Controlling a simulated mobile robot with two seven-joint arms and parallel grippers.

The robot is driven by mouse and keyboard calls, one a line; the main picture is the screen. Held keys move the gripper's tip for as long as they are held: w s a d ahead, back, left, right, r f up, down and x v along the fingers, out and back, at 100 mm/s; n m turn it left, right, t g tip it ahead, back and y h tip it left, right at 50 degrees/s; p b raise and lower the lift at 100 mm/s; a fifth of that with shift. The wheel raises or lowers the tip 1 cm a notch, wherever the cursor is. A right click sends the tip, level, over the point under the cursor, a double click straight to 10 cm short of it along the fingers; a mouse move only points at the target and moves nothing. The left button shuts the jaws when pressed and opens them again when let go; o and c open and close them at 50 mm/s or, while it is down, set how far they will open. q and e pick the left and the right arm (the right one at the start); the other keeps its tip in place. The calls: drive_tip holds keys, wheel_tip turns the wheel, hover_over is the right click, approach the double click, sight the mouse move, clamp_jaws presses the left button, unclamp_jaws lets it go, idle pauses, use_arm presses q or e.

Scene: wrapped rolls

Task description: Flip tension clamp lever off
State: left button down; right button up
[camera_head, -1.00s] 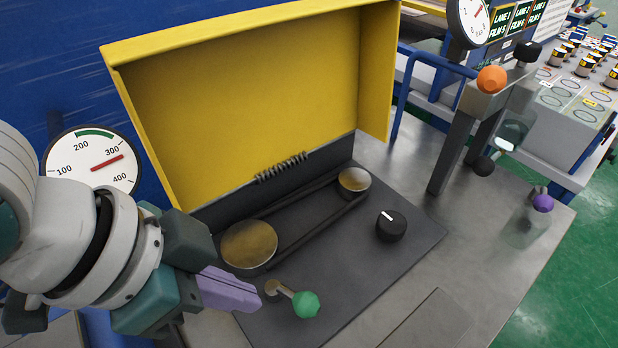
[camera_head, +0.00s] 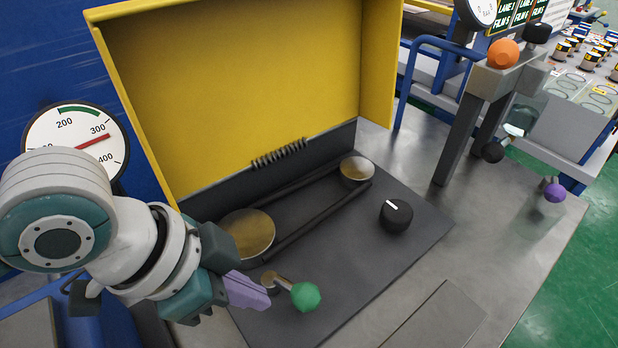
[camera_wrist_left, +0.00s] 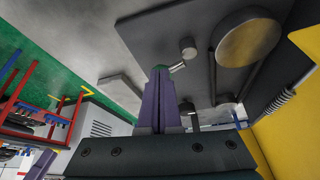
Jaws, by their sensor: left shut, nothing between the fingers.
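The clamp lever is a short metal arm with a green knob (camera_head: 306,296), on a round pivot (camera_head: 269,281) at the front of the dark plate. The knob points right in the head view. My left gripper (camera_head: 263,295) has purple fingers, shut and empty, just left of the pivot and low over the plate. In the left wrist view the shut fingers (camera_wrist_left: 161,88) point up at the lever, and the green knob (camera_wrist_left: 160,68) peeks out at their tips. I cannot tell whether they touch it. My right gripper is not in view.
A raised yellow cover (camera_head: 240,85) stands behind two brass rollers (camera_head: 247,233) and a belt. A black dial (camera_head: 396,215) sits right of them. A post with an orange knob (camera_head: 503,54) stands farther right. The metal table front right (camera_head: 500,250) is mostly clear.

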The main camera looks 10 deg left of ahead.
use_arm(q)
drive_tip(key=b, duration=0.1)
hover_over(280, 320)
wheel_tip(280, 320, down, 5)
drive_tip(key=shift+s+a+r, duration=0.1)
drive_tip(key=shift+a+r, duration=0.05)
drive_tip(key=shift+n+p, duration=0.35)
drive_tip(key=shift+n, duration=0.05)
